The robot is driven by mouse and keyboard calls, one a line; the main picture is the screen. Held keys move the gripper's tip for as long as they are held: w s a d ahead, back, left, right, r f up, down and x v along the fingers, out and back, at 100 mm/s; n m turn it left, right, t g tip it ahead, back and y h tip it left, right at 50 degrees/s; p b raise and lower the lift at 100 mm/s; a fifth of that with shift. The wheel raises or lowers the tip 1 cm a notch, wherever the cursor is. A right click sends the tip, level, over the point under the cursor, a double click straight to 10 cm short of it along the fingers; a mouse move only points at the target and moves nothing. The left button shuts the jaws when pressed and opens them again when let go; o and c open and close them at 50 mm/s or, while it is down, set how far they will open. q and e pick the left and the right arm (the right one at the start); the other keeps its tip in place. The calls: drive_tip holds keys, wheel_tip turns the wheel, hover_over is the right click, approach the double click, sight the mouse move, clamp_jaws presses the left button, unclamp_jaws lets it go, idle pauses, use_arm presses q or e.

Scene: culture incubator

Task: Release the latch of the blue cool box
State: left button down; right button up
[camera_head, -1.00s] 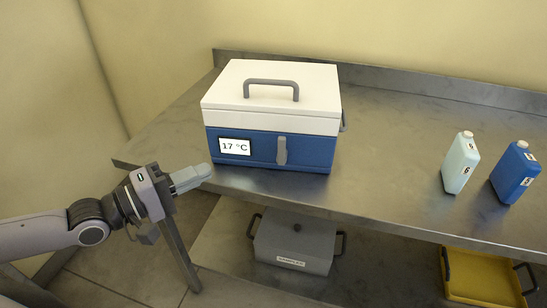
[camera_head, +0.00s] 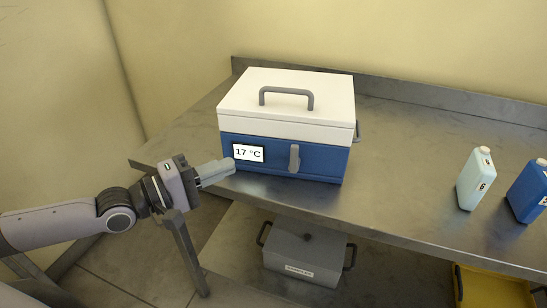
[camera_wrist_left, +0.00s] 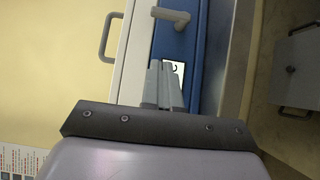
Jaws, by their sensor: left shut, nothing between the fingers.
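The blue cool box (camera_head: 270,168) stands on the metal bench with its white lid (camera_head: 285,98) closed. Its grey latch (camera_head: 294,158) is upright on the front face, to the right of the display reading 17 °C (camera_head: 248,153). In the left wrist view the latch (camera_wrist_left: 172,17) sticks out from the blue front beyond my fingertips. My left gripper (camera_head: 232,167) is shut and empty, in front of the box's lower left front, left of the latch and apart from it. In the left wrist view its fingers (camera_wrist_left: 162,68) partly cover the display (camera_wrist_left: 174,70). My right gripper is out of view.
A pale bottle (camera_head: 476,180) and a blue bottle (camera_head: 527,192) stand on the bench (camera_head: 400,195) at the right. A grey lidded container (camera_head: 303,255) and a yellow tray (camera_head: 490,288) are on the lower shelf. The bench between box and bottles is clear.

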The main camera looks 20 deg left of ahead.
sight(295, 156)
use_arm(q)
drive_tip(key=x, duration=0.2)
drive_tip(key=p+x, duration=0.1)
drive_tip(key=x, duration=0.5)
drive_tip(key=shift+s+d+r+p, duration=0.15)
drive_tip(key=shift+s+d+p, duration=0.05)
drive_tip(key=shift+d+p, duration=0.55)
drive_tip(key=shift+d, duration=0.4)
drive_tip(key=shift+w+d+p, duration=0.15)
drive_tip(key=shift+d+p, duration=0.15)
drive_tip(key=shift+d, duration=0.4)
drive_tip(key=shift+w, duration=0.1)
